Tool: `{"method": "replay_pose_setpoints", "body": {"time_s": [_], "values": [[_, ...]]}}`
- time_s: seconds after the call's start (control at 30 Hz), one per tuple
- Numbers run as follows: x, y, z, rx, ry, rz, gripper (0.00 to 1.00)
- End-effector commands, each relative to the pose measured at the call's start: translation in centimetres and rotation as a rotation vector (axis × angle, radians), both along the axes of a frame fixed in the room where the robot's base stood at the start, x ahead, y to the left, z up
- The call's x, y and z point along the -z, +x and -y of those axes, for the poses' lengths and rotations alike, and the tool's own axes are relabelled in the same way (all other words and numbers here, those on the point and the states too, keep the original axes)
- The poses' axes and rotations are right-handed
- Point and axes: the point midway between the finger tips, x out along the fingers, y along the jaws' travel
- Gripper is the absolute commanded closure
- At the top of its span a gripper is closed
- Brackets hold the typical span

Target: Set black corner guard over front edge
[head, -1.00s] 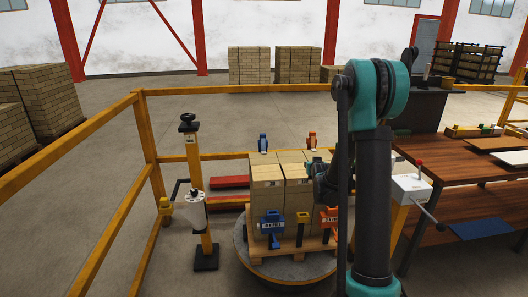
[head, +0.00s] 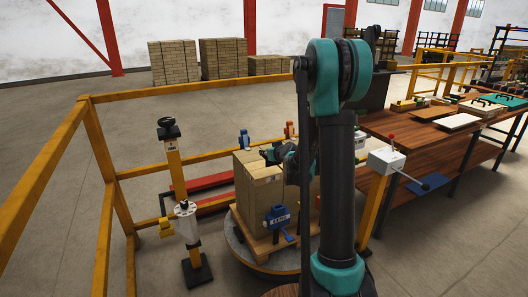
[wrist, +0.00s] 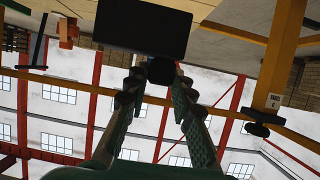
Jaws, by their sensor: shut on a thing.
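My gripper (wrist: 160,78) is shut on the black corner guard (wrist: 143,28), whose dark flat face shows beyond the fingertips in the wrist view. In the head view my gripper (head: 282,152) is by the top of the carton stack (head: 262,192), partly hidden behind my arm. The guard cannot be made out there. The tan cartons stand on a wooden pallet (head: 262,247) on a round grey turntable (head: 246,258). A blue clamp (head: 279,215) sits low on their near side. Whether the guard touches the cartons cannot be told.
A yellow post (head: 180,185) with a white cylinder stands left of the turntable. Yellow rails (head: 110,190) run at the left and behind. A lever box (head: 385,160) and wooden workbench (head: 430,140) stand right. Blue and orange pieces show behind the stack.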

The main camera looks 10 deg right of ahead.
Motion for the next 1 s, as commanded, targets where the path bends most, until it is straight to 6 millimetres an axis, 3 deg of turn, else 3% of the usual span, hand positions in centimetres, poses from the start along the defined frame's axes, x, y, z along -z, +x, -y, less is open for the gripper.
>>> {"method": "replay_pose_setpoints", "body": {"time_s": [0.53, 1.0], "values": [[-0.8, -0.3, -0.5, -0.041, 0.004, 0.02, 1.0], [2.8, -0.2, -0.5, -0.041, 0.002, 0.02, 1.0]]}}
